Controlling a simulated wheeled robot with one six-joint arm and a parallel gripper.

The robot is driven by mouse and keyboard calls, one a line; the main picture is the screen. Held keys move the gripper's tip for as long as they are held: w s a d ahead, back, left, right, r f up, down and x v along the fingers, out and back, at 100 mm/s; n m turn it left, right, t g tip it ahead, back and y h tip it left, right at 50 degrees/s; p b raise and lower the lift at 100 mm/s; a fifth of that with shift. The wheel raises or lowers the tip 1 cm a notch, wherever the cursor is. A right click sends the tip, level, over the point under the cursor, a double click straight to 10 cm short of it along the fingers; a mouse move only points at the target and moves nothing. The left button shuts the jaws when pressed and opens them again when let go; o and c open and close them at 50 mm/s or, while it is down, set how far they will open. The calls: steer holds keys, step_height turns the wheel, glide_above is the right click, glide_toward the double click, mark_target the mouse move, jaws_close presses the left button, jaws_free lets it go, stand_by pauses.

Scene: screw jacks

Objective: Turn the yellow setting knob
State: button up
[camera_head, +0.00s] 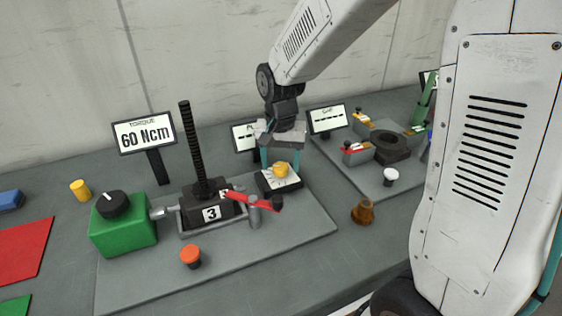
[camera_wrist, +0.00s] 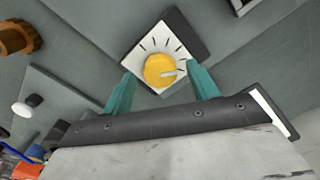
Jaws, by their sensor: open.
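The yellow setting knob (camera_head: 281,170) sits on a small dark box with a white dial face (camera_head: 291,181), on the grey base plate beside the screw jack. In the wrist view the round yellow knob (camera_wrist: 159,69) shows a pale pointer aimed to the right, with black tick marks on the dial around it. My gripper (camera_head: 281,158) is above and just behind the knob in the head view. In the wrist view its two teal fingers (camera_wrist: 163,85) are open, one to each side of the knob's near edge. I cannot tell whether they touch it.
A screw jack (camera_head: 211,195) marked 3 with a red lever (camera_head: 248,201) stands left of the dial. A green box (camera_head: 123,232) with a black knob, an orange button (camera_head: 190,255) and a "60 Ncm" sign (camera_head: 145,135) are nearby. A brown part (camera_head: 363,213) stands right.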

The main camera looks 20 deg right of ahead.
steer(key=shift+f, duration=0.2)
steer(key=c, duration=1)
steer(key=shift+n, duration=2.9)
steer(key=o, duration=1)
